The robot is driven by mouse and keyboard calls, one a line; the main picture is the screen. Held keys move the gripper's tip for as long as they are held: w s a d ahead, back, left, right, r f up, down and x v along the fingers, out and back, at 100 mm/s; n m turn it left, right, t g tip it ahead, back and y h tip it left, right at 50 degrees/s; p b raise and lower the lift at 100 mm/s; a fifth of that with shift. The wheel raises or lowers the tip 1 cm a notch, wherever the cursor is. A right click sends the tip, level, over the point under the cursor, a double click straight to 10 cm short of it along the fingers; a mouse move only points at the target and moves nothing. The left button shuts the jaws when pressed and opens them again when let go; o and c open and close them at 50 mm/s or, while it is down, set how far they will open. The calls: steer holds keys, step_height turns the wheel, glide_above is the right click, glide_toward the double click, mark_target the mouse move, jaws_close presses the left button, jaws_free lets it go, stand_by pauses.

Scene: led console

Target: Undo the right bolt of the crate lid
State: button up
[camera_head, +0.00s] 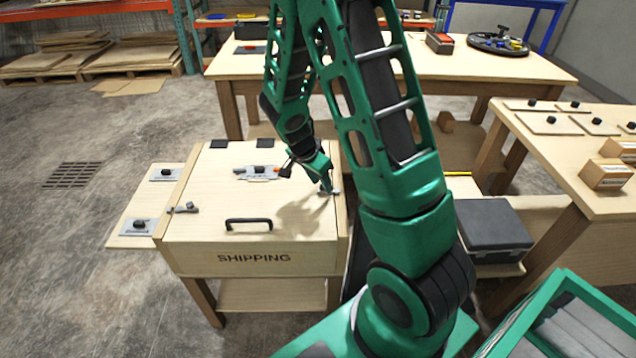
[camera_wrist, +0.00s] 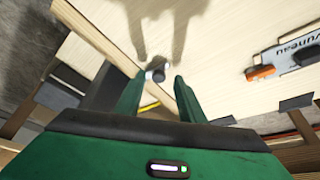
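The pale wooden crate lid (camera_head: 215,180) is closed on the crate marked SHIPPING, with a black handle near its front. The right bolt (camera_head: 334,192) is at the lid's right edge, partly hidden by my gripper (camera_head: 326,184). In the wrist view, the bolt's dark-tipped knob (camera_wrist: 157,75) shows between the tips of my open gripper (camera_wrist: 162,76). I cannot tell whether a finger touches it. The left bolt (camera_head: 184,208) is at the lid's left edge, clear of my arm.
An orange-handled metal plate (camera_head: 262,172) lies on the lid near the hinges; it also shows in the wrist view (camera_wrist: 290,62). A side shelf (camera_head: 128,226) with knobbed plates is left of the crate. A dark grey box (camera_head: 492,225) stands to the right. A workbench (camera_head: 470,62) is behind.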

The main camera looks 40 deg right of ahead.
mark_target(311, 194)
steer(key=shift+d+f, duration=0.1)
steer(key=shift+f, duration=0.15)
jaws_close()
steer(key=shift+w+a+r, duration=0.1)
steer(key=shift+w+a, duration=0.4)
steer(key=shift+a, duration=0.2)
steer(key=shift+w+a, duration=0.5)
steer(key=shift+a, duration=0.15)
steer(key=shift+c, duration=0.2)
jaws_free()
steer(key=shift+o, duration=0.2)
steer(key=shift+s, duration=0.1)
